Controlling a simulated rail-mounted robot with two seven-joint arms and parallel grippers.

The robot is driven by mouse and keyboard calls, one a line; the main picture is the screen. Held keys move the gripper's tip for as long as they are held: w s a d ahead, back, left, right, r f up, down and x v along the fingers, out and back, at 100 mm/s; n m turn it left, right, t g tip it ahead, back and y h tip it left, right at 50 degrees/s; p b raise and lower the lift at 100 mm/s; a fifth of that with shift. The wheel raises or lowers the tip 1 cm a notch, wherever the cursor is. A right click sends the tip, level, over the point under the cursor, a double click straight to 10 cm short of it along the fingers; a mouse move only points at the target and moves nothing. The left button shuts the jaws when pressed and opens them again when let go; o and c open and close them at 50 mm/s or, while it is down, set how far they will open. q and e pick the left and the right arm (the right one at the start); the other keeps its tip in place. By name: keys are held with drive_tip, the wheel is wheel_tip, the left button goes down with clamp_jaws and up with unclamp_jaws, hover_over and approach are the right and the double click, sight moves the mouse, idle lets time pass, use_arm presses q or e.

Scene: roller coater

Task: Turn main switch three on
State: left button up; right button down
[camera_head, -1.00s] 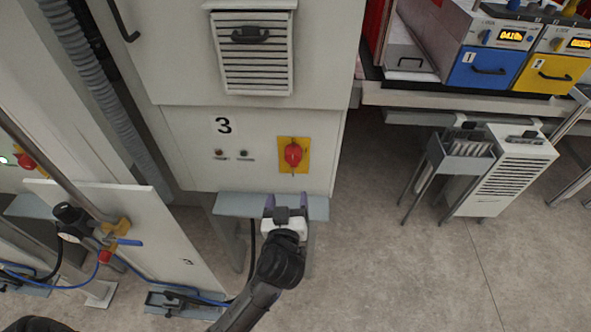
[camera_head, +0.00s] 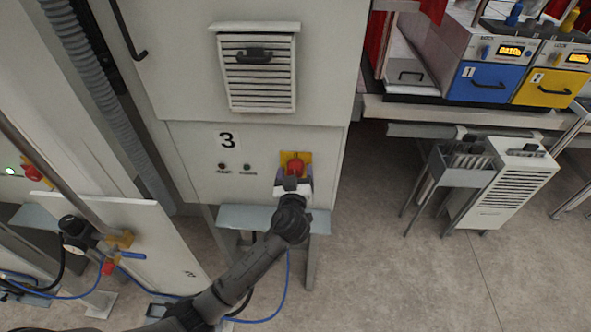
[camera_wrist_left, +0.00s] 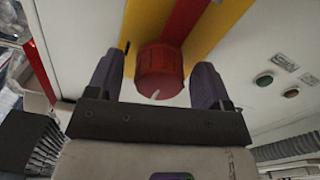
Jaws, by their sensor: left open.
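Main switch three is a red rotary knob (camera_head: 295,166) on a yellow plate (camera_head: 285,158), low on the white cabinet marked "3" (camera_head: 228,141). My left gripper (camera_head: 294,178) is at the switch and hides the lower part of the plate. In the left wrist view the red knob (camera_wrist_left: 159,72) sits between the two purple fingers of my left gripper (camera_wrist_left: 157,88). The fingers are open, with a gap on each side of the knob. My right gripper is not in view.
Two small indicators (camera_head: 234,167) sit left of the switch. A vented panel (camera_head: 258,75) is above it. A grey ledge (camera_head: 245,218) juts out below. A grey rack (camera_head: 462,165) stands right on the floor, with open floor between.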

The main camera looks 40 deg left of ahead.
use_arm(q)
drive_tip(key=shift+w+a, duration=0.3)
drive_tip(key=shift+w, duration=0.05)
drive_tip(key=shift+c, duration=0.2)
drive_tip(key=c, duration=0.9)
